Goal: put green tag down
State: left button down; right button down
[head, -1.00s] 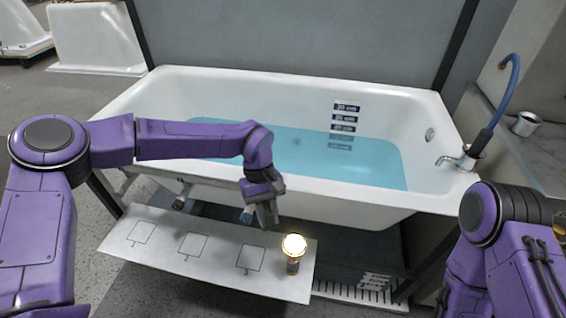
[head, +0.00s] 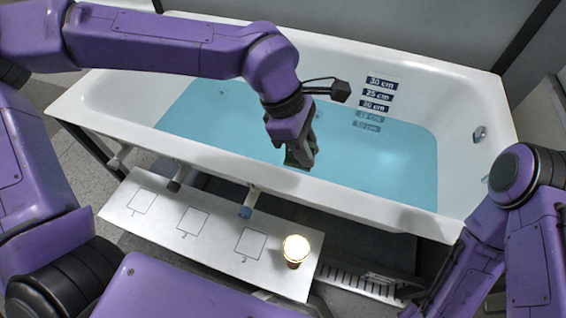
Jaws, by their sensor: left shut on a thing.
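My left gripper (head: 300,158) points down over the front part of the bathtub (head: 330,193), above or in front of the blue water. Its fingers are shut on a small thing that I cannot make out. I can make out no green tag anywhere in view. A white board (head: 165,228) in front of the tub has three outlined squares marked with numbers, all bare. My right arm shows at the right edge, but its gripper is out of view.
A lit round lamp (head: 296,249) stands at the board's right end. Depth labels (head: 378,96) line the tub's inner wall. A floor grate (head: 350,283) lies right of the board.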

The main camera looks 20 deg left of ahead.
pick_arm(q)
jog(key=a+f, duration=0.4)
jog(key=f, duration=0.1)
jog(key=shift+w+a+f, duration=0.1)
jog(key=shift+w+f, duration=0.05)
jog(key=shift+f, duration=0.1)
jog(key=f, duration=0.3)
jog(key=shift+a, duration=0.25)
jog(key=shift+w+f, duration=0.1)
jog(key=shift+f, duration=0.15)
jog(key=shift+d, duration=0.1)
jog(key=shift+f, duration=0.15)
jog(key=c, duration=1)
grip_release()
